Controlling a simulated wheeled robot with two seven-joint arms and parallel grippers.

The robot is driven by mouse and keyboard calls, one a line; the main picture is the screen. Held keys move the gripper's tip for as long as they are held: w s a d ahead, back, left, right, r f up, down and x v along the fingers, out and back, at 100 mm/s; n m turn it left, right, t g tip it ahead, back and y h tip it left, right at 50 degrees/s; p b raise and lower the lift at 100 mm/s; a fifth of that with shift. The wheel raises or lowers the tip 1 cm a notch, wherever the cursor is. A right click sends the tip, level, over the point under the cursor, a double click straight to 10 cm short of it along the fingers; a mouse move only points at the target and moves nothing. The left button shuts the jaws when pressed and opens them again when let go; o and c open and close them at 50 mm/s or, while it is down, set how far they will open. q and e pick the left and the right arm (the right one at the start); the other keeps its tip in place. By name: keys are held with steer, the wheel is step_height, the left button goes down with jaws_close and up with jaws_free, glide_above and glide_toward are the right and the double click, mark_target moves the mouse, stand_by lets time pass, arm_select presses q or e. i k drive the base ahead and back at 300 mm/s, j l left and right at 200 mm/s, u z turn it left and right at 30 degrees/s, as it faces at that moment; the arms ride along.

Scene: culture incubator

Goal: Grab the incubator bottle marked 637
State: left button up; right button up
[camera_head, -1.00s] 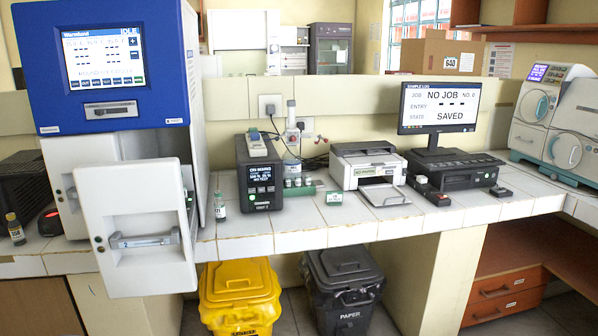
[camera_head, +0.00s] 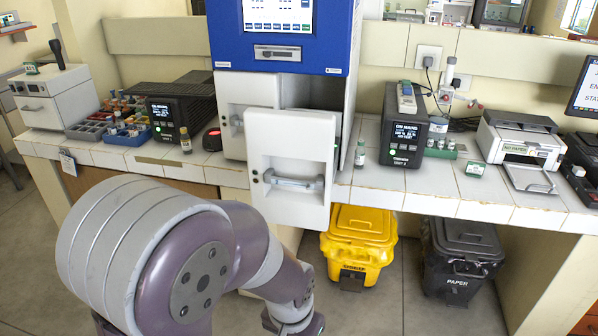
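Several small bottles are in view, but no label is sharp enough for me to read 637. An amber-brown bottle (camera_head: 186,140) stands upright on the bench, left of the blue and white machine. A clear bottle with a pale label (camera_head: 360,154) stands just right of that machine's open door. More small bottles (camera_head: 119,120) stand in a blue tray at the left. Small vials (camera_head: 440,144) stand by the right black unit. My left arm crosses the lower left, well in front of the bench; its gripper is out of view. My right gripper is not in view.
The blue and white machine (camera_head: 270,53) has its white door (camera_head: 290,165) hanging out past the bench front. Black units (camera_head: 182,110) and (camera_head: 404,130) flank it. A printer (camera_head: 517,140) stands right. Yellow (camera_head: 358,240) and dark (camera_head: 461,258) bins stand below. Floor in front is open.

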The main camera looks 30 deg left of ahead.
mark_target(132, 128)
steer(key=i+j+u, duration=0.15)
steer(key=j+u, duration=0.25)
steer(key=i+j+u, duration=0.25)
steer(key=j+u, duration=0.15)
steer(key=i+j+u, duration=0.25)
steer(key=u, duration=0.15)
steer(key=i+j, duration=0.45)
steer(key=i+j+u, duration=0.15)
steer(key=i+j, duration=0.3)
steer(key=i, duration=0.2)
steer(key=i+j, duration=0.4)
steer(key=i, duration=0.15)
steer(key=i+j+u, duration=0.1)
steer(key=i+j, duration=0.3)
steer(key=i, duration=0.15)
